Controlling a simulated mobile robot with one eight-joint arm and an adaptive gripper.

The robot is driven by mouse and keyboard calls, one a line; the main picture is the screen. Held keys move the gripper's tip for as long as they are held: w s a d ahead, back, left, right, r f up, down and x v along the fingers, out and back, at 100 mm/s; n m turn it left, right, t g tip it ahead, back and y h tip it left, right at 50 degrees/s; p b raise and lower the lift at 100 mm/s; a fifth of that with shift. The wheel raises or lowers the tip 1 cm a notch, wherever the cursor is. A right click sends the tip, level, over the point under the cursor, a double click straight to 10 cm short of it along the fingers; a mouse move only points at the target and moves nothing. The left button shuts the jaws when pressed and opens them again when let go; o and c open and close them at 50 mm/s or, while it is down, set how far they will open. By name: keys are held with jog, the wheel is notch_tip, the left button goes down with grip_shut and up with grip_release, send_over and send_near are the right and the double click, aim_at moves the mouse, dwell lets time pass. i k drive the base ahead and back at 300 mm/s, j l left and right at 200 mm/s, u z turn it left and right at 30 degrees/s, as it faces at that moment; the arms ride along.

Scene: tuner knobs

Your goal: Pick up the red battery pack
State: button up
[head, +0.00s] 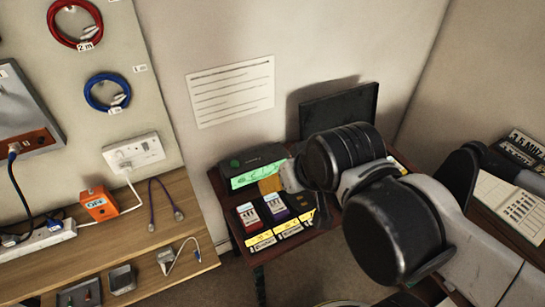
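The red battery pack (249,215) appears to be the small red block with a white label, standing in a dark holder on the small dark red table. A purple block (276,206) of the same kind stands just to its right. Yellow labels (276,237) run along the front of the holder. My arm reaches in from the right over the table. My gripper (318,212) seems to be the dark part below the wrist, to the right of both blocks and apart from the red one. The wrist and arm largely hide it, so its opening is unclear.
A dark device with a green screen (255,173) stands behind the blocks. A black panel (339,109) stands at the back of the table. A wooden bench (150,240) with an orange box (100,204) and cables is on the left. Open floor lies between bench and table.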

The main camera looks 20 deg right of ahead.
aim_at(249, 216)
jog(key=k+u, duration=0.15)
jog(key=k, duration=1.2)
